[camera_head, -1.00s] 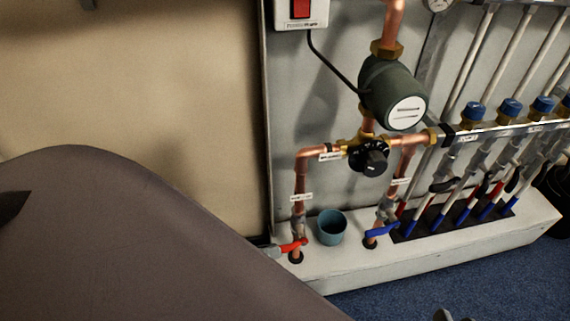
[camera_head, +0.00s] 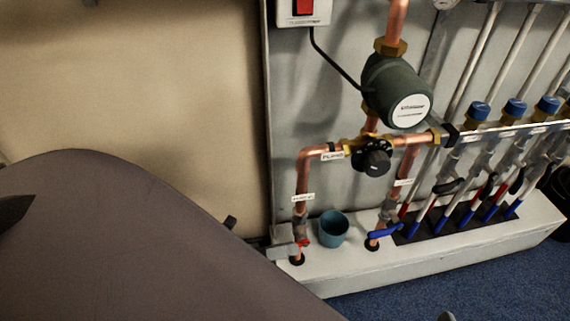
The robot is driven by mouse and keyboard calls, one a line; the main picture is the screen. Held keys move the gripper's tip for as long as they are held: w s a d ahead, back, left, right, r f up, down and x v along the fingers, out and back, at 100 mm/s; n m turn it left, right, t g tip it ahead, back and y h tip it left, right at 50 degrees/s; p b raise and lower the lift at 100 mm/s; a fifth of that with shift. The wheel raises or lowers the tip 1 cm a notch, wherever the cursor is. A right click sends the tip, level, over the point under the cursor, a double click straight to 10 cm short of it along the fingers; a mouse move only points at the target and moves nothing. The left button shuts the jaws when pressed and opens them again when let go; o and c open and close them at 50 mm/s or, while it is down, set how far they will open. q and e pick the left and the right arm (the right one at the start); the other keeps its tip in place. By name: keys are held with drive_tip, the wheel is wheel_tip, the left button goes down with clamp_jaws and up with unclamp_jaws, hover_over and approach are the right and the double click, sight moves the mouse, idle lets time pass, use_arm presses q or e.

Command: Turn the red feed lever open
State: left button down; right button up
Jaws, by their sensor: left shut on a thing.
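The red feed lever (camera_head: 305,243) is on the left copper pipe, low down near the white ledge. Only a small red part of it shows. My left gripper (camera_head: 285,242) is a grey shape at the lever, shut on it and covering most of the handle. Its fingertips are hard to make out, and the lever's exact angle is hidden. A small dark grey tip at the bottom edge, right of centre, may be part of my right gripper; its jaws do not show.
A teal cup (camera_head: 333,228) stands on the white ledge (camera_head: 350,272) just right of the red lever. A blue lever (camera_head: 385,231) sits on the neighbouring pipe. A green pump (camera_head: 396,90) and black knob (camera_head: 377,163) are above. My large brown-grey arm link fills the lower left.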

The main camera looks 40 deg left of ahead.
use_arm(q)
drive_tip(key=f+t+b, duration=0.1)
drive_tip(key=b, duration=0.2)
drive_tip(key=shift+f+h, duration=0.15)
drive_tip(key=shift+h, duration=0.25)
drive_tip(key=shift+w+f+t+h+b, duration=0.1)
drive_tip(key=shift+f+t+h+b, duration=0.25)
drive_tip(key=shift+b, duration=0.8)
drive_tip(key=shift+r+t+h, duration=0.1)
drive_tip(key=shift+t+h, duration=0.15)
drive_tip(key=shift+t, duration=0.1)
drive_tip(key=shift+w, duration=0.1)
drive_tip(key=shift+w+d+f+t+h, duration=0.15)
drive_tip(key=shift+t+h, duration=0.25)
drive_tip(key=shift+t, duration=0.5)
use_arm(e)
drive_tip(key=shift+s+d+r+n+t+h, duration=0.1)
drive_tip(key=shift+s+d+n+t+h, duration=0.15)
drive_tip(key=shift+d+t, duration=0.3)
drive_tip(key=shift+s+d+n+t+h, duration=0.1)
drive_tip(key=shift+d+n+t+h, duration=0.2)
drive_tip(key=shift+d, duration=0.35)
drive_tip(key=shift+s+d+r+n+t+h, duration=0.1)
drive_tip(key=shift+s+d+n+t+h, duration=0.1)
drive_tip(key=shift+d+n+t, duration=0.3)
use_arm(q)
drive_tip(key=shift+f+h, duration=0.1)
drive_tip(key=shift+h, duration=0.2)
use_arm(e)
drive_tip(key=shift+d, duration=0.1)
